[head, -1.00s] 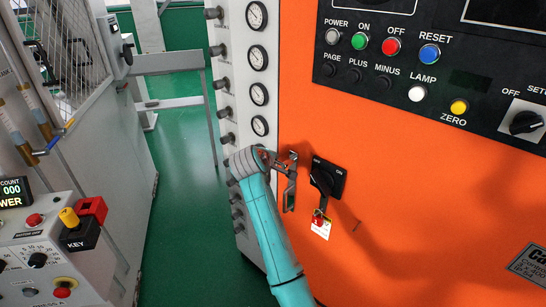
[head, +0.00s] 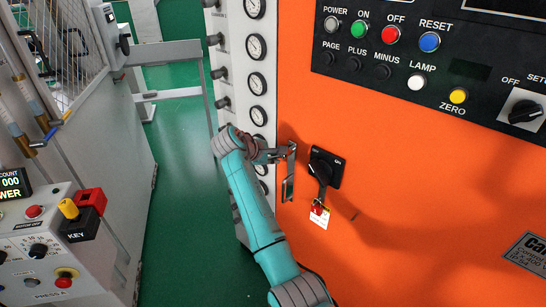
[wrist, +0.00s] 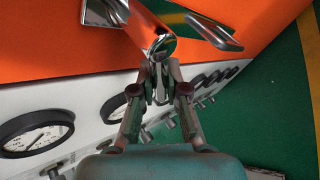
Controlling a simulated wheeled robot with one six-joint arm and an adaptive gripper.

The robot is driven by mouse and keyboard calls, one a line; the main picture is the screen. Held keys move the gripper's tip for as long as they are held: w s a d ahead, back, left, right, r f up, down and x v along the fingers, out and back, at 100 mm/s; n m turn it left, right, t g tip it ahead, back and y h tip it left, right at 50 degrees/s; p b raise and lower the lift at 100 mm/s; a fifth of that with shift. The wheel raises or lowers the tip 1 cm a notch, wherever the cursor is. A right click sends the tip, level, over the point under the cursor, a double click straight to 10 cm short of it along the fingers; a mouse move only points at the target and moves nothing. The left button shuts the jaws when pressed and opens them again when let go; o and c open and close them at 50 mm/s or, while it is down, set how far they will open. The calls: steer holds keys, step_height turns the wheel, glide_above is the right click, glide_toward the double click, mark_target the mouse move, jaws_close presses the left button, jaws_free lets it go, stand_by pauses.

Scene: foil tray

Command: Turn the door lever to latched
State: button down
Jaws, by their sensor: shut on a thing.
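The door lever (head: 291,152) is bare metal on a narrow upright plate (head: 288,186) near the left edge of the orange cabinet door. In the wrist view the shiny lever (wrist: 150,24) reaches down to the fingertips, its round end facing me. My gripper (head: 272,155) comes to the lever from the left in the head view. Its two fingers (wrist: 160,88) are closed together at the lever in the wrist view. The fingers partly hide the contact, and the lever's exact angle is hard to read.
A black rotary switch (head: 324,169) with a red padlock and tag (head: 319,213) sits just right of the lever. A white panel of gauges (head: 257,47) stands close on the left. A control box (head: 40,240) is at the far left. Green floor (head: 180,190) lies open between.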

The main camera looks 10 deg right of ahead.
steer(key=shift+f, duration=0.1)
steer(key=c, duration=1.2)
jaws_free()
steer(key=shift+a, duration=0.1)
steer(key=v, duration=1.2)
